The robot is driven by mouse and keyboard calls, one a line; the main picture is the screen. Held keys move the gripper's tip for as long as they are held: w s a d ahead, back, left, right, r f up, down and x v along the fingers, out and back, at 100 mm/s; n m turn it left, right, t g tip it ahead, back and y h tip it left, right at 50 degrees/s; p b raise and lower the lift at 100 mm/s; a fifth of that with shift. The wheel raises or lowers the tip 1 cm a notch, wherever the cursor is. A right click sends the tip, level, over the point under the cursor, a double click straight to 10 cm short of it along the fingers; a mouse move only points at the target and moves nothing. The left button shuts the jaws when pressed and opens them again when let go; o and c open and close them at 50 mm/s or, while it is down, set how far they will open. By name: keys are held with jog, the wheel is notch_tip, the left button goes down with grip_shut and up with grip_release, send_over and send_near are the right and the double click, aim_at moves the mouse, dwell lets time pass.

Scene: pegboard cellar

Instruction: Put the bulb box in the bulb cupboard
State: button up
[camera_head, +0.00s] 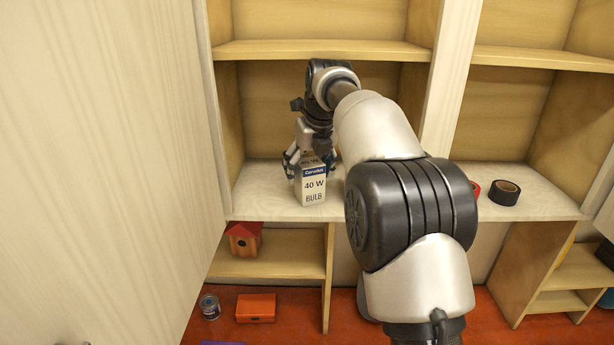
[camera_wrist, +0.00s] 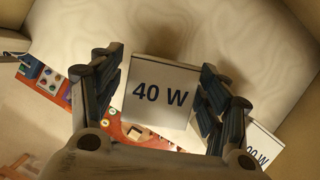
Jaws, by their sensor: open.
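The bulb box (camera_head: 313,190), white with a blue top band and "40 W BULB" on its face, stands upright on the pale counter in the middle bay of the shelving. My gripper (camera_head: 311,158) is over its top from behind, its fingers at either side. In the wrist view the 40 W face (camera_wrist: 160,92) lies between my open fingers (camera_wrist: 162,75), with small gaps beside it. I cannot tell which compartment is the bulb cupboard.
A second box with a "W" label (camera_wrist: 262,150) is partly behind my right finger. Black tape (camera_head: 505,193) and a red roll (camera_head: 475,188) lie on the right counter. A pale panel (camera_head: 95,150) fills the left. A birdhouse (camera_head: 243,238) and orange box (camera_head: 256,307) sit below.

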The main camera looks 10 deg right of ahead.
jog(key=v, duration=0.9)
jog(key=shift+p, duration=0.45)
jog(key=s+f+n, duration=0.5)
jog(key=s+n, duration=0.6)
jog(key=s, duration=0.2)
jog(key=s+f+n, duration=0.4)
jog(key=s+n, duration=0.7)
jog(key=s, duration=0.3)
jog(key=s+f+n, duration=0.5)
jog(key=s+n, duration=0.6)
jog(key=s, duration=0.3)
jog(key=shift+s+d+f+n+h, duration=0.15)
jog(key=shift+d+f+n+h, duration=0.15)
jog(key=shift+n+h, duration=0.1)
